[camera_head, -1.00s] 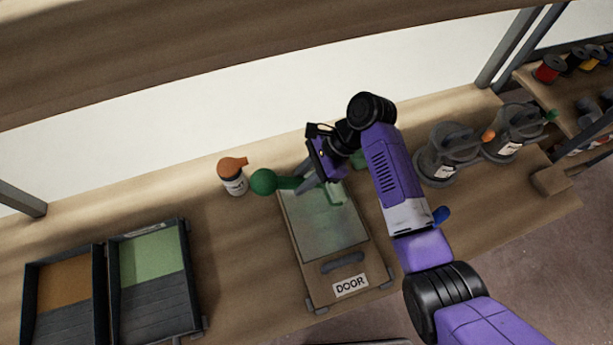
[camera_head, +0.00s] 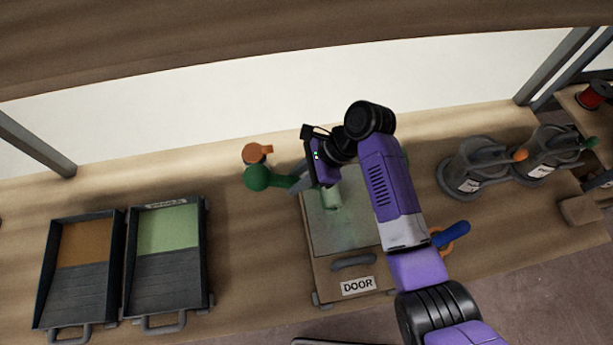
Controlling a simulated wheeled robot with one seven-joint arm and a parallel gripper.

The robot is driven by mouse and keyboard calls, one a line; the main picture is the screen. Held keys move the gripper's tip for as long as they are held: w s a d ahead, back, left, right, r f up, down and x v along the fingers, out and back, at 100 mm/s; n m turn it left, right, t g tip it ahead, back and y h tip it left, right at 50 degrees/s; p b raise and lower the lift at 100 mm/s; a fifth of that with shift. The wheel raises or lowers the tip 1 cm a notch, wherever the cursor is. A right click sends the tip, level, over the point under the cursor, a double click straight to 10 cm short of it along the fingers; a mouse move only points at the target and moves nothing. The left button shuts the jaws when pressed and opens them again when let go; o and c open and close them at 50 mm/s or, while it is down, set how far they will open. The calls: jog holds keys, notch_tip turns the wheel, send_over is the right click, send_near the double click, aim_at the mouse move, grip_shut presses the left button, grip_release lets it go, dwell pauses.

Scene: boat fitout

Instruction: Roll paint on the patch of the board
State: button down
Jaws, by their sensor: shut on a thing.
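The board (camera_head: 318,277) lies on the bench with a label reading DOOR and a dark handle at its near end. Its patch (camera_head: 346,234) is greyish green, with uneven green on it. My gripper (camera_head: 302,180) is over the far left part of the patch, shut on the paint roller's green handle (camera_head: 258,177). The roller's pale green sleeve (camera_head: 331,197) is at the patch; I cannot tell whether it touches. My arm hides the board's far right part.
Two trays stand at the left, one with brown paint (camera_head: 86,243) and one with green paint (camera_head: 168,229). Grey cans (camera_head: 474,165) and a blue-handled tool (camera_head: 450,234) are at the right.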

aim_at(277, 178)
jog(key=shift+s+a, duration=0.15)
jog(key=shift+a, duration=0.4)
jog(key=a, duration=0.2)
jog(key=s+a, duration=0.1)
jog(key=a, duration=0.1)
jog(key=shift+s+a, duration=0.1)
jog(key=shift+a, duration=0.2)
jog(key=shift+r, duration=0.7)
jog(key=shift+s, duration=0.15)
